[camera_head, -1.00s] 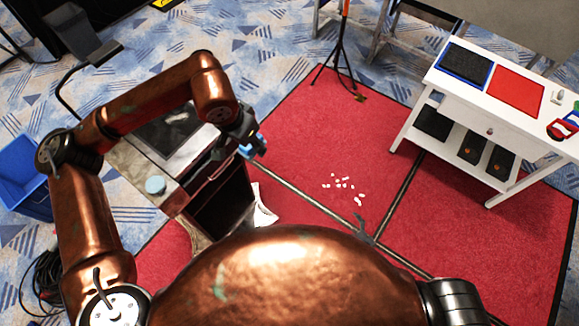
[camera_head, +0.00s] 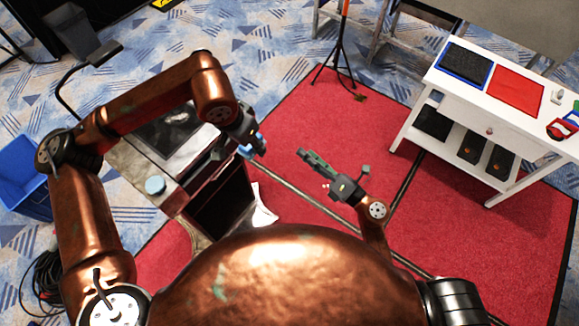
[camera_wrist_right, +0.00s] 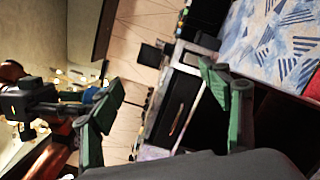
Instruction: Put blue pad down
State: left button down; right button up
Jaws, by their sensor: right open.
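A dark pad with a blue border (camera_head: 464,63) lies flat on the white table at the upper right, beside a red pad. My right gripper (camera_head: 312,160) is over the red carpet at mid-picture, well away from that table. In the right wrist view its green fingers (camera_wrist_right: 162,80) stand wide apart with nothing between them. My left gripper (camera_head: 251,145) is beside the dark cabinet, with light-blue parts at its tip. I cannot tell whether these are its fingers or a held thing. It seems to show at the left of the right wrist view (camera_wrist_right: 92,97).
The white table (camera_head: 437,83) also bears a red pad (camera_head: 516,91) and small items; dark boxes sit on its shelf. The cabinet (camera_head: 222,200) carries a light-blue round thing (camera_head: 155,185). A tripod (camera_head: 340,50) stands behind. A blue bin (camera_head: 22,170) is far left.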

jog(key=s+a+r+n+g+y, duration=0.1)
jog(key=s+a+r+n+g, duration=0.15)
jog(key=s+r+n, duration=0.35)
jog(key=s+a+r+n+g, duration=0.1)
jog(key=s+a+r+n, duration=0.3)
jog(key=r+n, duration=0.25)
jog(key=shift+n+t, duration=0.25)
jog(key=shift+n, duration=0.1)
jog(key=x, duration=1.2)
jog(key=shift+s+f, duration=0.1)
jog(key=shift+f, duration=0.2)
jog(key=shift+c, duration=0.5)
jog(key=shift+s+a, duration=0.1)
jog(key=shift+a, duration=0.05)
jog(key=c, duration=1)
pick_arm(q)
jog(key=c, duration=1.7)
grip_release()
jog(key=shift+c, duration=0.2)
jog(key=o, duration=0.5)
